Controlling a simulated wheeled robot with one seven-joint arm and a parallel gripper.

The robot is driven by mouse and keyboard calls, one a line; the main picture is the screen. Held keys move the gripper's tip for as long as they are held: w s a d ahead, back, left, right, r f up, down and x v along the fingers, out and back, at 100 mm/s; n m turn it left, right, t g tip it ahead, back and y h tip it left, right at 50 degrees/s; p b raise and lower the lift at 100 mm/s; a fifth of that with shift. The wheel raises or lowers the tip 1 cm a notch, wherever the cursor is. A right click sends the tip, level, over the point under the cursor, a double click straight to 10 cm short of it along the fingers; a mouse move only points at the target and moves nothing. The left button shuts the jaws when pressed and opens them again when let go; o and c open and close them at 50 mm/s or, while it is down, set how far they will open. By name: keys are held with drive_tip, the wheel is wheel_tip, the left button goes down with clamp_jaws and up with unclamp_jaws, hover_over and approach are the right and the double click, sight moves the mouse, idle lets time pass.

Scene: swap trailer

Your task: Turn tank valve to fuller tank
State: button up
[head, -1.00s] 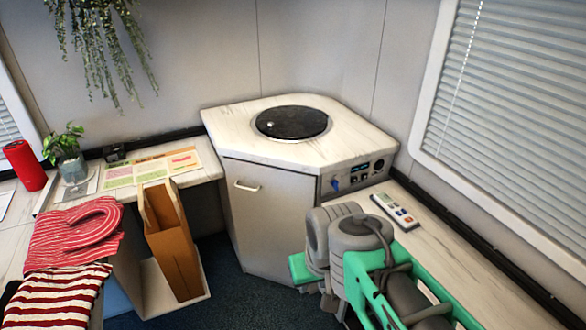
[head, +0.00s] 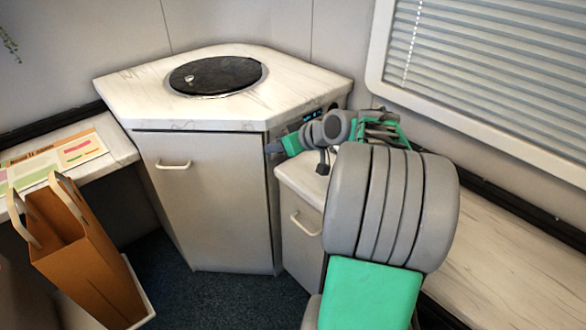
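The control panel (head: 312,117) is on the right side face of the white corner cabinet, just under its worktop. Only a sliver of it with a small lit display shows; my arm hides the rest. I cannot make out a valve knob there now. My gripper (head: 276,147) is at the cabinet's right front edge, close in front of the panel. Its dark fingertips point left. I cannot tell whether it touches the panel or whether its fingers are open or shut.
The corner cabinet (head: 205,200) has a round dark lid (head: 215,75) on top. A low counter (head: 500,235) runs along the window wall at right. A brown paper bag (head: 85,265) stands at lower left beside a desk (head: 120,140). Dark carpet (head: 205,300) lies clear in front.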

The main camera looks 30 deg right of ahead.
drive_tip(key=s+d+f+t+b, duration=0.1)
drive_tip(key=d+f+t+b, duration=0.15)
drive_tip(key=d, duration=0.75)
drive_tip(key=x, duration=0.6)
drive_tip(key=shift+w+a+r, duration=0.2)
drive_tip(key=shift+w+a, duration=0.05)
drive_tip(key=shift+w, duration=0.15)
drive_tip(key=shift+w+f, duration=0.1)
drive_tip(key=shift+w, duration=0.15)
drive_tip(key=shift+c, duration=0.3)
clamp_jaws()
